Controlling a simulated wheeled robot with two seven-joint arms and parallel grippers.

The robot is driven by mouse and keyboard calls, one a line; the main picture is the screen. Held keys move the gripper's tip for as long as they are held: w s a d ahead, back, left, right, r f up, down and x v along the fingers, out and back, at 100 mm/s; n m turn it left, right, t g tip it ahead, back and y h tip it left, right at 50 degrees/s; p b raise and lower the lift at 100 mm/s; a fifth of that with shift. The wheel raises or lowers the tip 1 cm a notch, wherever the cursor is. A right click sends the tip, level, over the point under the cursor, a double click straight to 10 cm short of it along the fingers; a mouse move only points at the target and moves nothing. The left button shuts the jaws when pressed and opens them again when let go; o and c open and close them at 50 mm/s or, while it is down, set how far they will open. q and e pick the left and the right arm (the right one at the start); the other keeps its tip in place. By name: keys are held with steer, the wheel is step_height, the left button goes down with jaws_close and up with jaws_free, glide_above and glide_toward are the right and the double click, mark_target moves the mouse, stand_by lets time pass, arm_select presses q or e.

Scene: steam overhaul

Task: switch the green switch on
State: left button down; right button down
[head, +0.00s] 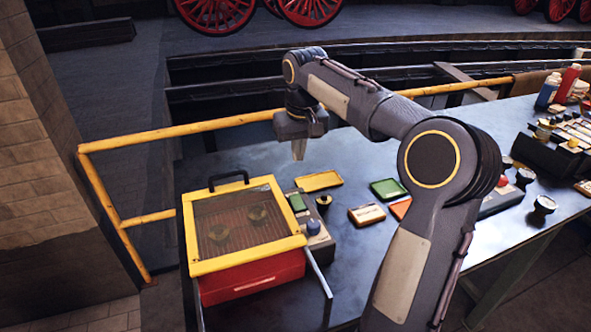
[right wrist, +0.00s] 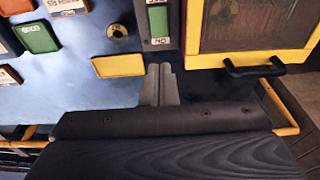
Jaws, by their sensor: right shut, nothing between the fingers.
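The green switch (head: 297,202) is a green block on a grey control box beside the yellow-framed red box. It also shows at the top of the right wrist view (right wrist: 157,20), with a small mark at its near end. I cannot tell which way it is set. My right gripper (head: 298,152) is shut and empty, pointing down above the table, farther back than the switch. In the right wrist view its closed fingertips (right wrist: 160,72) are just short of the control box, apart from the switch. My left gripper is not in view.
The red box has a yellow lid frame (head: 247,263) with a black handle (head: 228,178). A yellow tray (head: 319,181) and green tray (head: 388,189) lie right. A yellow railing (head: 190,131) runs behind.

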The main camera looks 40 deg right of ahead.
mark_target(294, 195)
steer(key=f, duration=0.4)
steer(key=w+f, duration=0.1)
steer(key=f, duration=0.3)
steer(key=w+f, duration=0.1)
steer(key=f, duration=0.3)
steer(key=shift+d+f, duration=0.3)
steer(key=shift+d, duration=0.05)
steer(key=shift+f, duration=0.15)
steer(key=shift+w+f, duration=0.2)
steer(key=shift+f, duration=0.15)
steer(key=shift+s, duration=0.1)
steer(key=shift+s+a+r, duration=0.2)
steer(key=shift+s+r, duration=0.15)
steer(key=shift+s, duration=0.25)
step_height(294, 195, up, 8)
steer(key=s, duration=0.1)
steer(key=shift+s+a+f, duration=0.15)
steer(key=shift+a+f, duration=0.05)
